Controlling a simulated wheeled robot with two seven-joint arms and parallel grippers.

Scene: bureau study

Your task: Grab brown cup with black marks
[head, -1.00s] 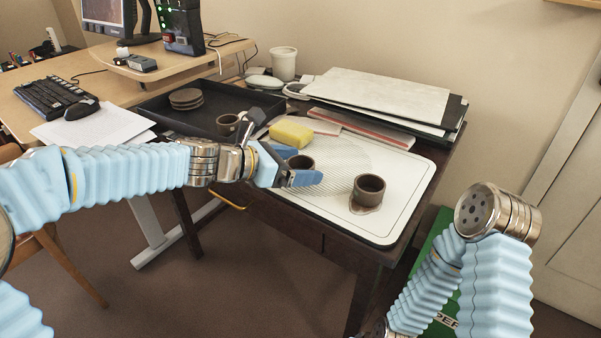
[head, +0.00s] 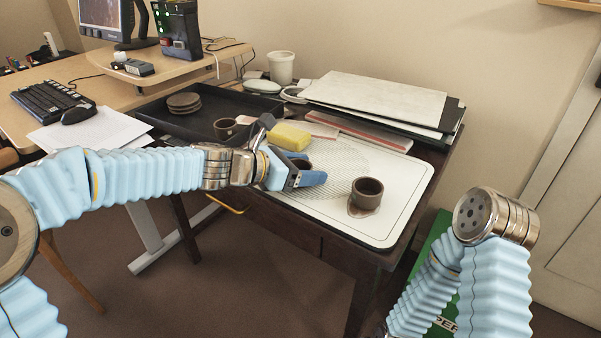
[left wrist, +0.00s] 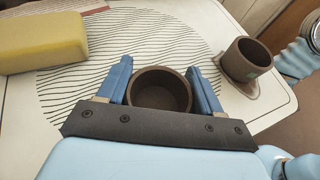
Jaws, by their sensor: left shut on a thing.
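A brown cup (left wrist: 160,91) stands between the two blue fingers of my left gripper (left wrist: 164,88) in the left wrist view. The fingers are shut on its sides. In the head view my left gripper (head: 308,172) hides most of this cup (head: 303,163), over the white mat. A second brown cup (head: 367,193) stands upright on the right part of the mat, on a brownish patch; it also shows in the left wrist view (left wrist: 247,60). I cannot make out black marks. My right gripper is out of view.
A yellow sponge (head: 289,136) lies just behind my left gripper. The black tray (head: 180,122) with stacked brown discs is at the left. Stacked boards (head: 380,98) and a white pot (head: 280,68) are at the back. The mat's front right (head: 385,235) is clear.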

